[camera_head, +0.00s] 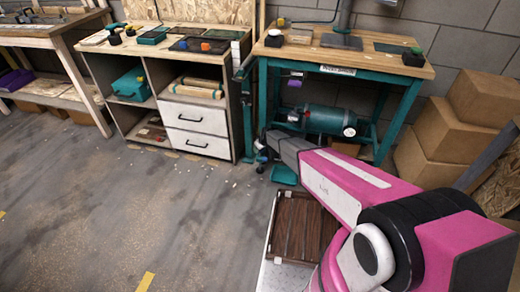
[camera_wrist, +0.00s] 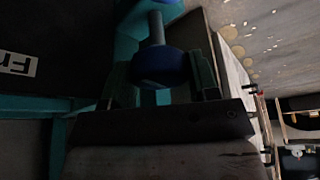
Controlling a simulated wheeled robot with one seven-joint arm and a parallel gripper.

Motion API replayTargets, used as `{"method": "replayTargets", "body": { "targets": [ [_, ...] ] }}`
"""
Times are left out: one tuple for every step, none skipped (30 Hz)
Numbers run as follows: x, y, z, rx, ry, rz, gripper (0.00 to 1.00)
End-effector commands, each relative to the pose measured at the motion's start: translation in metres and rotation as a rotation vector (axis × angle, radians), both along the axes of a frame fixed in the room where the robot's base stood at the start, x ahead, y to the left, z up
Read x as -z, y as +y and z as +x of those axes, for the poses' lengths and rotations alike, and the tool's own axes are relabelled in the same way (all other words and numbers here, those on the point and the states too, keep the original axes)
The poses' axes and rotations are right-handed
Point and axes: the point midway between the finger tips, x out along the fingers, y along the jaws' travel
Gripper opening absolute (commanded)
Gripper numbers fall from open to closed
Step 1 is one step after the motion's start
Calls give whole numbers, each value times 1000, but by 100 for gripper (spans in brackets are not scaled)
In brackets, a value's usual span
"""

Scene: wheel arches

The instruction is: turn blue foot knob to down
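The blue foot knob (camera_wrist: 158,68) is a round dark-blue knob in the middle of the wrist view, with a grey post rising from it to another blue part (camera_wrist: 158,12). My gripper (camera_wrist: 163,80) has one finger on each side of the knob. No clear gap shows between the fingers and the knob, so it looks shut on it. In the head view my gripper (camera_head: 266,152) is low beside the left leg of the teal-framed bench. A small blue part (camera_head: 261,158) shows there; the arm partly hides the area.
The teal-framed bench (camera_head: 345,68) has a wooden top with tools on it and a teal tank (camera_head: 325,119) below. A drawer cabinet (camera_head: 196,129) stands close to its left. Cardboard boxes (camera_head: 435,150) are stacked at right. The floor (camera_head: 130,215) at left is clear.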

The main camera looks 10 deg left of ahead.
Motion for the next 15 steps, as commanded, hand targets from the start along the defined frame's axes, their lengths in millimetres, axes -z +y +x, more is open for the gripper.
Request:
{"method": "replayTargets", "body": {
  "targets": [
    [0,0,0,4,-1,0,31],
    [0,0,0,8,0,0,31],
    [0,0,0,15,0,0,31],
    [0,0,0,21,-1,-1,31],
    [0,0,0,29,0,-1,31],
    [0,0,0,43,0,-1,31],
    [0,0,-1,56,0,-1,31],
    [0,0,-1,70,1,-1,31],
    [0,0,-1,91,0,-1,31],
    [-1,0,-1,109,0,-1,31],
    [-1,0,-1,129,-1,0,31],
    [-1,0,-1,157,-1,0,31],
    [-1,1,-1,181,-1,0,31],
    [-1,1,-1,205,-1,-1,31],
    [-1,1,-1,239,0,0,31]
  ]
}}
